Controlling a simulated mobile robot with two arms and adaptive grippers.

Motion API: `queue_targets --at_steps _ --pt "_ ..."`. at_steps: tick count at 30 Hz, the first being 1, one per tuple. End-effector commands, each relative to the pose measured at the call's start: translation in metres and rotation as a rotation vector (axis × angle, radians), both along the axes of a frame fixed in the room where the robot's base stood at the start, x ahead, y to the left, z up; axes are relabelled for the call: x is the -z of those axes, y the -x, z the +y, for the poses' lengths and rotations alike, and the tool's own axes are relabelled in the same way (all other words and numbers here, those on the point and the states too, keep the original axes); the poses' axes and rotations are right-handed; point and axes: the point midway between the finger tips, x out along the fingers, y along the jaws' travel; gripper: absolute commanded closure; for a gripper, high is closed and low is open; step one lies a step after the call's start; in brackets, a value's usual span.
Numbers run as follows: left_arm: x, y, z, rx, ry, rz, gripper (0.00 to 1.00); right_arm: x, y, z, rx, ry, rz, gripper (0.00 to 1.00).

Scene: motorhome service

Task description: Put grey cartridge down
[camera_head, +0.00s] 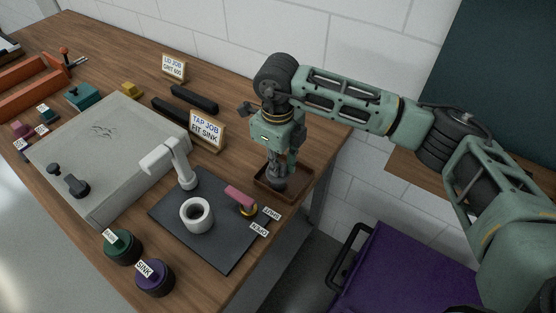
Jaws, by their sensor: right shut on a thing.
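My right gripper (281,163) points down over the small brown tray (308,180) near the table's right edge. It is shut on the grey cartridge (277,182), which is partly hidden by the fingers. The cartridge is low, at or just above the tray floor; I cannot tell whether it touches. My left gripper is not in view.
A dark mat (226,244) left of the tray holds a white tap (181,166), a white ring (196,214) and a pink-handled piece (240,197). A "TAP JOB FIT SINK" sign (206,130) stands behind. Green (122,248) and purple (155,279) round containers stand in front.

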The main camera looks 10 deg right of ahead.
Motion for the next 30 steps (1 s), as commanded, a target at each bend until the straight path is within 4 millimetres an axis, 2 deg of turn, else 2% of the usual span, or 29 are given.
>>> queue_targets --at_steps 2,13,14,20,30 --pt "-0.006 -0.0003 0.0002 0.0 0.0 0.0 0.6 0.0056 0.0006 0.0003 0.0 -0.001 0.001 1.0" --pt "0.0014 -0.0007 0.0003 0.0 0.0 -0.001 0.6 0.0127 0.0 0.0003 -0.001 -0.001 -0.001 1.0" --pt "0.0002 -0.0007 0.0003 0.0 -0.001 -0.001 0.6 0.0116 0.0001 0.0002 -0.001 -0.001 -0.001 0.83" --pt "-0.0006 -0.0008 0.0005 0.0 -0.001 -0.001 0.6 0.0109 0.0002 0.0002 0.0 -0.001 -0.001 0.66" --pt "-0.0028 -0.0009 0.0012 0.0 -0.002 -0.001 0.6 0.0086 0.0001 0.0001 0.0 -0.001 -0.001 0.66"
